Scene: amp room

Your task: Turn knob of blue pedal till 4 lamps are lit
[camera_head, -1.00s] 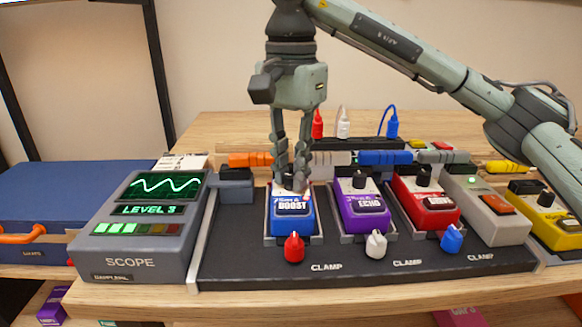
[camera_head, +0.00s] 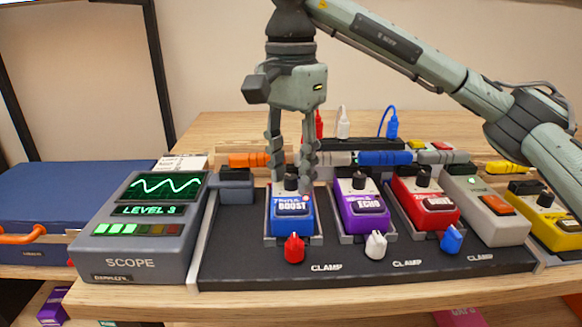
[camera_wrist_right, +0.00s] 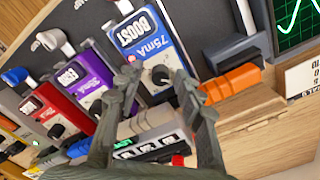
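The blue BOOST pedal (camera_head: 291,222) sits on the dark pedalboard, with its dark knob (camera_head: 291,183) at its upper end. My right gripper (camera_head: 292,183) points down over this knob. Its fingers are open, one on each side of the knob, with a visible gap. In the right wrist view the open fingers (camera_wrist_right: 157,92) frame the knob (camera_wrist_right: 160,74); contact cannot be told. My left gripper is not in view.
A purple ECHO pedal (camera_head: 364,215), a red pedal (camera_head: 425,210), a grey pedal (camera_head: 487,218) and a yellow pedal (camera_head: 549,226) stand to the right. Red, white and blue clamp knobs line the front. Behind the board, orange and blue plugs (camera_head: 385,158) form a low row.

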